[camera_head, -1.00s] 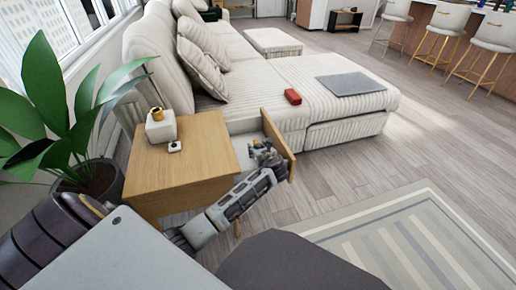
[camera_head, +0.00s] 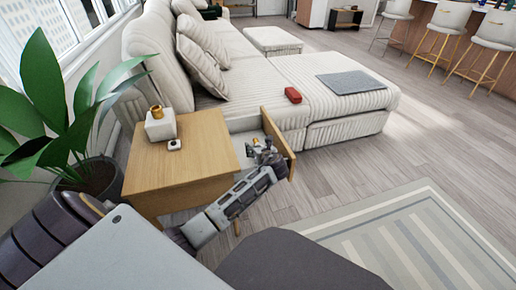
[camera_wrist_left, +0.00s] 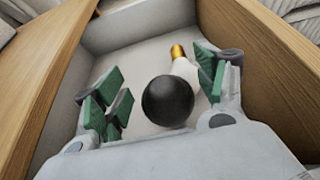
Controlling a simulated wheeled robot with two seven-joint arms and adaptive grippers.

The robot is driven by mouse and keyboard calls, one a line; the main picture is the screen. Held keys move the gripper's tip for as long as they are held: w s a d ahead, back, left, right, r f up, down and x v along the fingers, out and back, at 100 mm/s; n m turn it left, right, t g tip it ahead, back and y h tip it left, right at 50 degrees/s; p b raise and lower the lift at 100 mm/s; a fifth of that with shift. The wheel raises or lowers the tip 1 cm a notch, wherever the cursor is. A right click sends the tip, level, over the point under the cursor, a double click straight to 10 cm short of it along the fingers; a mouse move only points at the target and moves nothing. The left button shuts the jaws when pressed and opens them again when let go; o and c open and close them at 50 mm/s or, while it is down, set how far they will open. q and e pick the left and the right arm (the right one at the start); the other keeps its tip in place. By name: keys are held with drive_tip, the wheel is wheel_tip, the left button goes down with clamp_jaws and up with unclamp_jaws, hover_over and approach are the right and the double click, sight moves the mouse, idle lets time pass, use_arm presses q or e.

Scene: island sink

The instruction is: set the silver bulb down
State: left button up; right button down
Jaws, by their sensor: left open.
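The silver bulb (camera_wrist_left: 168,101) lies in the open drawer (camera_head: 279,143) of the wooden side table. In the left wrist view it has a gold screw base, a pale neck and a round end that looks dark. My left gripper (camera_head: 264,152) reaches into the drawer from above. In the wrist view its green-padded fingers (camera_wrist_left: 160,84) are spread on either side of the bulb, with gaps visible between pads and bulb. In the head view the gripper mostly hides the bulb. My right gripper is out of view.
A white cube lamp base (camera_head: 160,124) with a gold socket and a small white item (camera_head: 174,145) stand on the table top (camera_head: 195,165). The drawer walls are close around the gripper. A plant (camera_head: 70,110) stands left; the sofa (camera_head: 300,75) is behind.

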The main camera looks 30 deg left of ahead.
use_arm(q)
drive_tip(key=shift+r, duration=0.25)
drive_tip(key=p+v, duration=0.4)
drive_tip(key=v, duration=0.6)
drive_tip(key=shift+s+d+r, duration=0.1)
drive_tip(key=shift+r, duration=0.2)
drive_tip(key=shift+p+v, duration=0.4)
drive_tip(key=shift+v, duration=0.4)
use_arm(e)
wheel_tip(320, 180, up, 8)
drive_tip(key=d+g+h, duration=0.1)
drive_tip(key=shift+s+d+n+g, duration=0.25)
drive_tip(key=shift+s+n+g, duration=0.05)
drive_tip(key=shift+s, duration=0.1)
use_arm(q)
drive_tip(key=shift+f, duration=0.1)
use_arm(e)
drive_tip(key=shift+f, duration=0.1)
